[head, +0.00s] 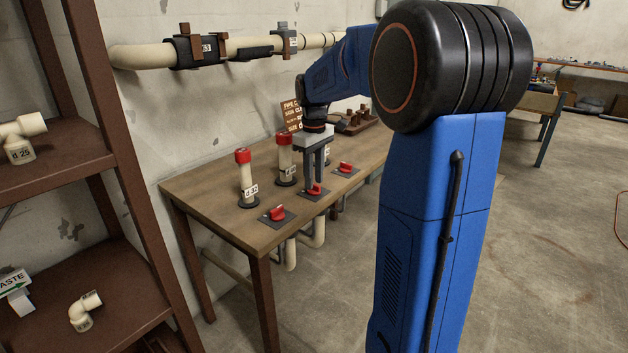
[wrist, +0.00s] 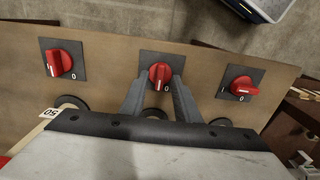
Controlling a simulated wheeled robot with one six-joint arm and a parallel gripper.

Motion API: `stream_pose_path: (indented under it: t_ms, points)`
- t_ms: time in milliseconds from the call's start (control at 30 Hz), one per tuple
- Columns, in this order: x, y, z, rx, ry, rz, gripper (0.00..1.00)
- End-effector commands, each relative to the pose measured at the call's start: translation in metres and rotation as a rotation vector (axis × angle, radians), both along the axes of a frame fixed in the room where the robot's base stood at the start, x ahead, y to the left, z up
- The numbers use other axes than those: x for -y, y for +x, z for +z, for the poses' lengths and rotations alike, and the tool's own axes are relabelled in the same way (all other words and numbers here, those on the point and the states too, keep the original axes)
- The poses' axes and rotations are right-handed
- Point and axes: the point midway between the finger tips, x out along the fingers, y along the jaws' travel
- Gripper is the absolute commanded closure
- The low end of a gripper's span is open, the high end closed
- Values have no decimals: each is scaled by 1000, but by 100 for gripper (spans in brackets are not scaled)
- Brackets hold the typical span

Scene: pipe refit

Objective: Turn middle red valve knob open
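The middle red valve knob (wrist: 159,75) sits on a dark square plate in the tabletop. Its raised ridge points roughly up and down in the wrist view, towards the 0 mark. It also shows in the head view (head: 316,190), partly hidden by the fingers. My gripper (wrist: 161,82) reaches down over it, one finger on each side. The fingers stand apart, wider than the ridge, and look open; contact with the knob's sides is hard to tell.
Red-capped upright pipes (head: 246,178) (head: 285,158) stand behind on the wooden table (head: 215,200). A brown shelf (head: 130,180) stands at the left; a wall pipe (head: 145,56) runs above.

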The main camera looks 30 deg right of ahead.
Motion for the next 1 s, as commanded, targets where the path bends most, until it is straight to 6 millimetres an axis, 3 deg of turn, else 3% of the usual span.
stream_pose_path:
  t_ms: [433, 467, 567, 600, 1000]
  points:
    - [0, 0, -11, 0, 0, 0, 71]
    - [0, 0, -11, 0, 0, 0, 74]
    - [0, 0, -11, 0, 0, 0, 97]
    - [0, 0, -11, 0, 0, 0, 100]
    - [0, 0, -11, 0, 0, -46, 100]
